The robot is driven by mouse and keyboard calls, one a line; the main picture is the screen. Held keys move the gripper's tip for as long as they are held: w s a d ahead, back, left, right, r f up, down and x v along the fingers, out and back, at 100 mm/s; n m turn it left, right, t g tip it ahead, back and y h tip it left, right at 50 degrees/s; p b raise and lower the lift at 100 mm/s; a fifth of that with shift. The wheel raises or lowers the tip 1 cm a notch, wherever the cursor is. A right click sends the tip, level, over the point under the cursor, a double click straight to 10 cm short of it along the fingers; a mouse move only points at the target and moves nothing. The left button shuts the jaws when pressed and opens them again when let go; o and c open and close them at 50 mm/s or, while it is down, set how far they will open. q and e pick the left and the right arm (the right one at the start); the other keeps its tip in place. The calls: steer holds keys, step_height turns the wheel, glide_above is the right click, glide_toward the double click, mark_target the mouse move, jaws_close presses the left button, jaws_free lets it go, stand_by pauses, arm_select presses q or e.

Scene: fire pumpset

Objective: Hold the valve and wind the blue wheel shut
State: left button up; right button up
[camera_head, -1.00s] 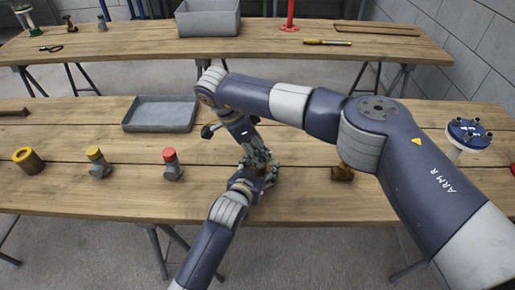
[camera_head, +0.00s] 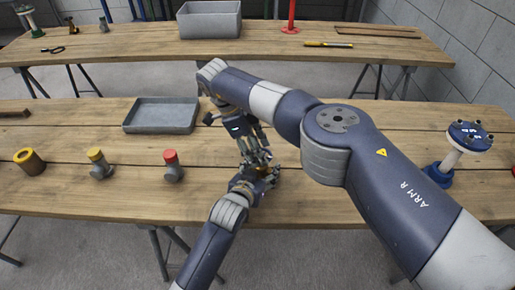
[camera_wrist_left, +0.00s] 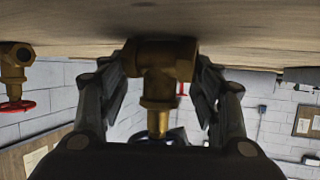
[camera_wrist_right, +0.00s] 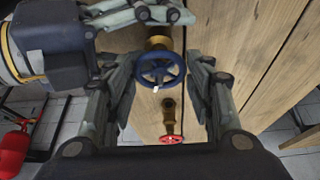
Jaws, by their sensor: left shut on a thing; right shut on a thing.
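The brass valve (camera_wrist_left: 160,85) stands between the fingers of my left gripper (camera_wrist_left: 163,75), which is shut on its body. Its blue wheel (camera_wrist_right: 161,68) shows in the right wrist view, with a pale mark on its lower rim. My right gripper (camera_wrist_right: 161,85) is shut on the blue wheel, with a finger at either side of it. In the head view, my left gripper (camera_head: 262,174) and my right gripper (camera_head: 256,156) meet over the middle of the near bench and hide most of the valve.
A second brass valve with a red wheel (camera_wrist_right: 171,139) stands nearby. A blue flanged post (camera_head: 451,158) stands right.

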steer(key=o, duration=1.1)
steer(key=shift+c, duration=0.2)
step_height(320, 180, up, 10)
